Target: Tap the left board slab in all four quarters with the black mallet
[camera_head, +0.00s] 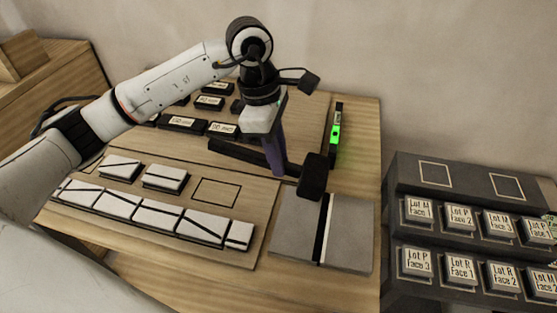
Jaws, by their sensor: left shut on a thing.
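The black mallet (313,177) is in my left gripper (276,165), whose purple fingers are shut on its handle. The handle runs back to the left and the dark block head is at the right end. The head appears over or near the back edge of the left board slab (294,228), a flat grey square. I cannot tell whether it touches the slab. The head hides part of the slab's back edge. A matching grey right slab (350,236) lies beside it, across a dark strip and a white line. My right gripper is not in view.
A level with a green vial (335,130) lies behind the slabs. White tiles with black lines (160,215) sit on a wooden board (250,205) at left. Labelled dark blocks (183,124) lie behind. A dark stepped rack (435,240) of labelled blocks stands at right.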

